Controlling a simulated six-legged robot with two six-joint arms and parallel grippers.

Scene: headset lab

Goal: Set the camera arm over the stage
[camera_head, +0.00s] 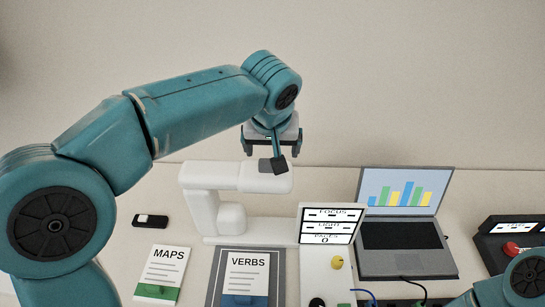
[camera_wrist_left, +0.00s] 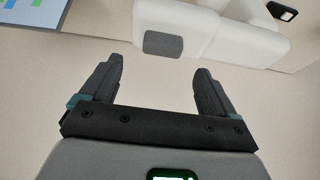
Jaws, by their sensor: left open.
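The white camera arm (camera_head: 225,176) stands on a white base behind the stage (camera_head: 217,275). Its horizontal part points right in the head view, with a dark grey patch near its free end. The stage is a dark grey mat with a VERBS sheet (camera_head: 248,277) on it. My left gripper (camera_head: 271,148) is open above and behind the arm's free end, its fingers apart. In the left wrist view the camera arm (camera_wrist_left: 215,30) and its grey patch lie beyond the open, empty fingers (camera_wrist_left: 155,75). My right gripper is not in view.
A MAPS sheet (camera_head: 161,273) lies left of the stage, with a small black device (camera_head: 150,220) behind it. A panel (camera_head: 329,224) reading FOCUS and LIGHT stands right of the stage. An open laptop (camera_head: 405,235) and a red-button box (camera_head: 500,252) are farther right.

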